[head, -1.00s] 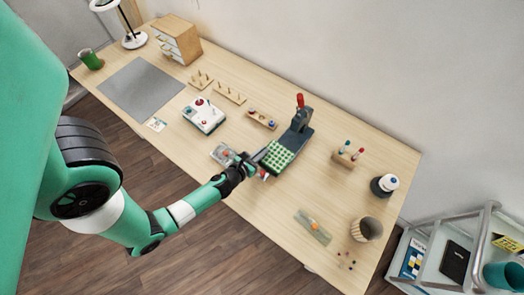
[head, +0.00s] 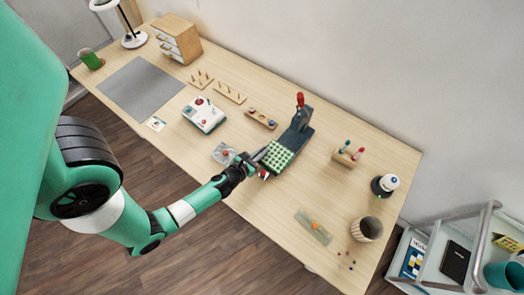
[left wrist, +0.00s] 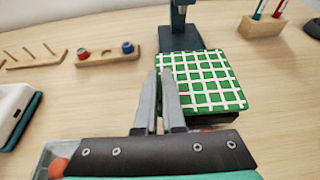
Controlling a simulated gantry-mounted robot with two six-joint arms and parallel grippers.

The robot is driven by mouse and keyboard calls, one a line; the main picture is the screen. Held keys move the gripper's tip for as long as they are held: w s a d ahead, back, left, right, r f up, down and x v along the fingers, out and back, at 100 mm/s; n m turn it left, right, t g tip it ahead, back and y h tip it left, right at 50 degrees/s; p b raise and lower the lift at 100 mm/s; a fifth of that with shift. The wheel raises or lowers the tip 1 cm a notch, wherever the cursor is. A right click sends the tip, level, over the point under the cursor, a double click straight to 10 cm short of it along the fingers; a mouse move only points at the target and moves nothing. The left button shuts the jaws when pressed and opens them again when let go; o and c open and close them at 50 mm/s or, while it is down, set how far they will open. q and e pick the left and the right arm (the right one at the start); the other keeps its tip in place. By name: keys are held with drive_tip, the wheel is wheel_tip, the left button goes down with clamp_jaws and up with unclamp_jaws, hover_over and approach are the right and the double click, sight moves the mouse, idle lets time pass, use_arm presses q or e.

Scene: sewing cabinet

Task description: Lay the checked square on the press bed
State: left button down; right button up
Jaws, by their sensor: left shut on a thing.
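The checked square (head: 278,156) is green with white lines. It lies over the bed of the dark press (head: 300,131), which has a red-tipped lever, and it also shows in the left wrist view (left wrist: 205,82). The bed itself is mostly hidden under the square; I cannot tell whether the square rests fully on it. My left gripper (head: 259,158) comes in from the left and is shut on the square's near left edge. In the left wrist view its two fingers (left wrist: 163,98) reach that edge. My right gripper is not in view.
A white and red device (head: 204,115) stands to the left of the press. A small clear tray (head: 223,153) lies beside my left gripper. A rack with spools (head: 262,118) and a wooden block with pens (head: 348,154) stand nearby.

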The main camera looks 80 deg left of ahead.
use_arm(q)
drive_tip(key=shift+f, duration=0.2)
idle(0.4)
idle(0.3)
drive_tip(key=c, duration=0.9)
unclamp_jaws()
drive_tip(key=shift+c, duration=0.2)
drive_tip(key=b+v, duration=0.1)
drive_tip(key=v, duration=1)
drive_tip(key=shift+s+d+r+b, duration=0.2)
drive_tip(key=shift+s+b, duration=0.05)
drive_tip(key=shift+b, duration=0.15)
